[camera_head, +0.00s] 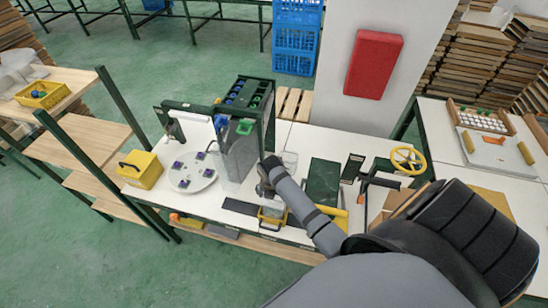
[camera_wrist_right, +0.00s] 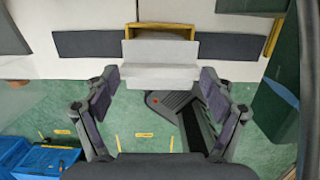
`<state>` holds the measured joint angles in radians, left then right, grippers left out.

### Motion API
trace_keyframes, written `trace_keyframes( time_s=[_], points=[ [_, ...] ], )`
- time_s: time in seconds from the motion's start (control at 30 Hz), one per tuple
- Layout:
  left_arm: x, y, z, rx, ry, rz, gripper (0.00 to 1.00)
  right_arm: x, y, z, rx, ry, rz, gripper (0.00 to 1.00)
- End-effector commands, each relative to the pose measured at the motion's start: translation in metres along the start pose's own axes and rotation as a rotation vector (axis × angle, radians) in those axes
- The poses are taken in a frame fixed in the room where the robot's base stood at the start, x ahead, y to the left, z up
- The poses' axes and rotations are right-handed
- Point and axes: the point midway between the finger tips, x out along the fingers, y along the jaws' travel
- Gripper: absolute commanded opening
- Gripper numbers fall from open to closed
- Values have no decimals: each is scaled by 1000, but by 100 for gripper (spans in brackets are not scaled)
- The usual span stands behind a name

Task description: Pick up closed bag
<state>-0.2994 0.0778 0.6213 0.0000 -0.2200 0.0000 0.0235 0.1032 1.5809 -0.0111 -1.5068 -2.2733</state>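A pale, whitish bag (camera_wrist_right: 160,72) lies between the fingers of my right gripper (camera_wrist_right: 160,84) in the right wrist view. The fingers stand wide apart, one at each side of it; I cannot tell whether they touch it. A yellow frame (camera_wrist_right: 185,31) sits just behind the bag. In the head view my right gripper (camera_head: 266,178) is above the front edge of the white table, over the pale bag (camera_head: 274,208) and the yellow frame (camera_head: 266,220). The gripper partly hides them. My left gripper is not in view.
A dark rack (camera_head: 240,130) stands behind the gripper. Left of it are a round white plate (camera_head: 192,184) with purple pieces and a yellow box (camera_head: 141,170). A dark green board (camera_head: 323,181) and a yellow wheel (camera_head: 407,160) lie to the right.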

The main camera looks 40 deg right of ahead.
Motion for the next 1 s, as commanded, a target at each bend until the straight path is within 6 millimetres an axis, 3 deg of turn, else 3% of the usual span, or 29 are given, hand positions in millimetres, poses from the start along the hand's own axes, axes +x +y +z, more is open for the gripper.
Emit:
trace_keyframes(
  time_s=[0.03, 0.17, 0.43, 0.67, 0.7, 0.8, 0.83, 0.87, 0.9, 1.0],
  points=[
    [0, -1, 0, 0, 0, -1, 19, 0, 0, 0, 0, 0, 0, 61],
    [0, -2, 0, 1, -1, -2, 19, 0, 0, 0, 0, 0, 0, 44],
    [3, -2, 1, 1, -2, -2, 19, -6, 1, 2, 0, -2, 2, 44],
    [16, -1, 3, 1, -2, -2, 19, -53, 1, 10, -1, -5, 4, 44],
    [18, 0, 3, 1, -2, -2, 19, -62, 1, 11, -1, -5, 4, 38],
    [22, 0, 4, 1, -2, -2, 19, -81, 1, 13, -1, -4, 3, 38],
    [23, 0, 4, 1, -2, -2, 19, -85, 1, 14, -1, -3, 2, 36],
    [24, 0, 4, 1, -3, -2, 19, -89, 1, 15, -1, -4, 3, 11],
    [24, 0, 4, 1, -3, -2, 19, -93, 0, 15, -1, -2, 1, 0],
    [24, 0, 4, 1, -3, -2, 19, -98, 0, 15, -1, 0, 0, 0]
  ],
)
